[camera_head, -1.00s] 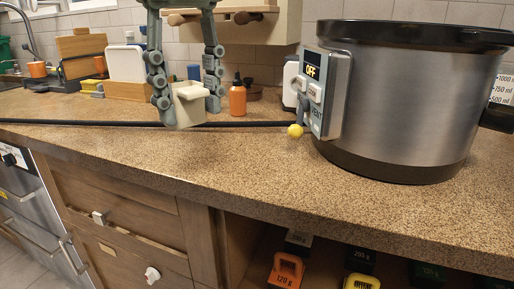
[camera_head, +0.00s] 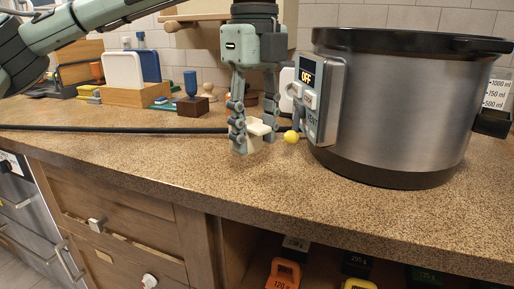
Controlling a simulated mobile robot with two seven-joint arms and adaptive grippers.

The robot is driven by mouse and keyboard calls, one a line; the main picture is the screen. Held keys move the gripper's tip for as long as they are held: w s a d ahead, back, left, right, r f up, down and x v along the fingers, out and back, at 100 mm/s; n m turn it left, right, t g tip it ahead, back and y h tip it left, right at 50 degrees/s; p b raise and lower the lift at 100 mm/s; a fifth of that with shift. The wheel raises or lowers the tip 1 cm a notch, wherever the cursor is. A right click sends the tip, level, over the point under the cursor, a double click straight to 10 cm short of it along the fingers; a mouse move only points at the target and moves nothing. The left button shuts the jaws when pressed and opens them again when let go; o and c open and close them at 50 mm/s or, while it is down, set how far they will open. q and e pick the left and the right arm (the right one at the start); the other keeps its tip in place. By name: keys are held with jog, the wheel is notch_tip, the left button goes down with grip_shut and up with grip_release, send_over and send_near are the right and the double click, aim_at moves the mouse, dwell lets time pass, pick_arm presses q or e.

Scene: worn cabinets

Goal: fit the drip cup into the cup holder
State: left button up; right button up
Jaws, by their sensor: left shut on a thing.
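My left gripper (camera_head: 252,133) comes down from above, its arm entering from the upper left. It is shut on the small cream drip cup (camera_head: 258,128), which its fingers partly cover. The cup is held low, near the counter surface, just left of the large steel cooker (camera_head: 400,115). A yellow ball (camera_head: 291,137) shows beside the cooker's control panel (camera_head: 324,100), a little right of the cup. A small grey part (camera_head: 299,118) sits beside the panel; I cannot tell whether it is the cup holder. My right gripper is not in view.
A black cord (camera_head: 120,129) runs across the counter (camera_head: 150,155) behind the gripper. An open shelf below holds an orange weight (camera_head: 284,274). The counter's front left is clear.

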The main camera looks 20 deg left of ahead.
pick_arm(q)
jog(key=shift+w+d+f, duration=0.15)
jog(key=shift+w, duration=0.1)
jog(key=shift+f, duration=1.8)
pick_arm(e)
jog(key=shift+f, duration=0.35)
pick_arm(q)
jog(key=shift+f, duration=0.1)
jog(key=shift+f, duration=0.1)
